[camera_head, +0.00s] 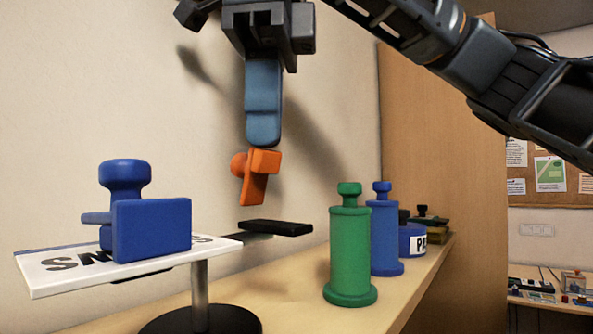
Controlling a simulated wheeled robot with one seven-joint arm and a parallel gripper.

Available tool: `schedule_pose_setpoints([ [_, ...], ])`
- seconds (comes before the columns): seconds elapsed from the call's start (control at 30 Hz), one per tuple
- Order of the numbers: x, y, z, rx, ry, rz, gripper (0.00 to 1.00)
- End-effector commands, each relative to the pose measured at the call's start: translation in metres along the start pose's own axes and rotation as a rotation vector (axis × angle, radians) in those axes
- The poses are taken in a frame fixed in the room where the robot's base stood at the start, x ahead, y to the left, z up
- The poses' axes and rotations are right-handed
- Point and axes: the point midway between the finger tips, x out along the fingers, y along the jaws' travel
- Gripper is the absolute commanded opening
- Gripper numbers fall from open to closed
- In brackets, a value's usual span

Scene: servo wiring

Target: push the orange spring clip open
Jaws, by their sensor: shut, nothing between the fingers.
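The orange spring clip (256,178) is in the middle of the head view, above the shelf. It has a flat upper part, a rounded knob at its left and a narrower part slanting down. What holds it up cannot be seen. My gripper (264,142) points straight down from the top, its blue fingers closed together with nothing between them. The fingertips overlap or meet the top of the clip in the picture. Whether they touch it or stand in front of it cannot be told.
A white lettered board (50,283) on a round-based post stands at left, with a blue clamp-like block (152,229) on it. A green cylinder (350,256), a blue cylinder (384,238) and a blue labelled container (411,239) stand right of the clip. A black flat piece (276,228) lies below it.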

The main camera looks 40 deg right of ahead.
Motion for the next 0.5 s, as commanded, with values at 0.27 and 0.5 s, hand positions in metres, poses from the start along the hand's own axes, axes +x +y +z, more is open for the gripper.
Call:
schedule_pose_setpoints([
  [0.27,-0.004,-0.002,-0.003,0.015,0.005,-0.001,0.0],
  [0.5,-0.024,0.002,-0.01,0.015,0.005,-0.003,0.0],
])
